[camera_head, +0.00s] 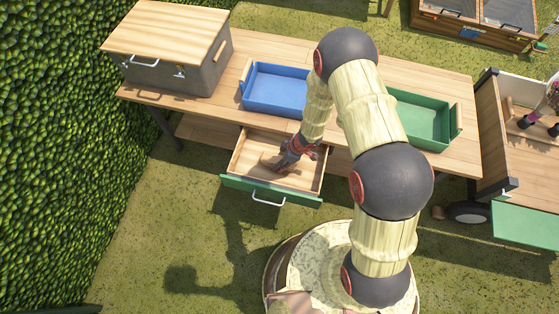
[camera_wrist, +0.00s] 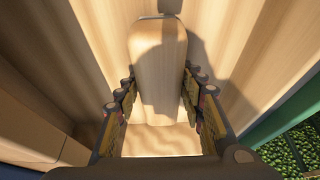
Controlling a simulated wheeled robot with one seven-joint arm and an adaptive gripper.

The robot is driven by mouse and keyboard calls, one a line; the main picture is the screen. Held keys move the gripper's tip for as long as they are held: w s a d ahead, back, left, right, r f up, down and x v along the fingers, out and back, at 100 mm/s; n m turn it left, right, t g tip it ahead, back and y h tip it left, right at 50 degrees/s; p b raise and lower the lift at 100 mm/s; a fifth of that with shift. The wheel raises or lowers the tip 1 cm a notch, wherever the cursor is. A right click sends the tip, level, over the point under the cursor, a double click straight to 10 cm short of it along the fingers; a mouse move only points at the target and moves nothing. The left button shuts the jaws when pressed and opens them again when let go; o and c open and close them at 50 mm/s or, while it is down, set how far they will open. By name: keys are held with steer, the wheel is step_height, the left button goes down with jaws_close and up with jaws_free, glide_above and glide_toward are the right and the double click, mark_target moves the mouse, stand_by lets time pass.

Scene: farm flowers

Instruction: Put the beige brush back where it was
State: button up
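The open drawer (camera_head: 243,160), with wooden inside and green front, juts from under the table. My gripper (camera_head: 285,165) reaches down into it. In the wrist view a beige wooden block with rounded corners, which looks like the beige brush (camera_wrist: 160,60), lies between the two fingers of my gripper (camera_wrist: 160,78). The fingertips are close to its two sides; whether they touch it cannot be told. In the head view I cannot make out the brush clearly. No bristles can be made out.
On the wooden table (camera_head: 222,105) stand a blue tray (camera_head: 276,92), a green tray (camera_head: 425,120) and a grey box with wooden lid (camera_head: 165,35). A cart (camera_head: 525,165) stands at the right, and a hedge (camera_head: 60,120) at the left.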

steer(key=o, duration=0.3)
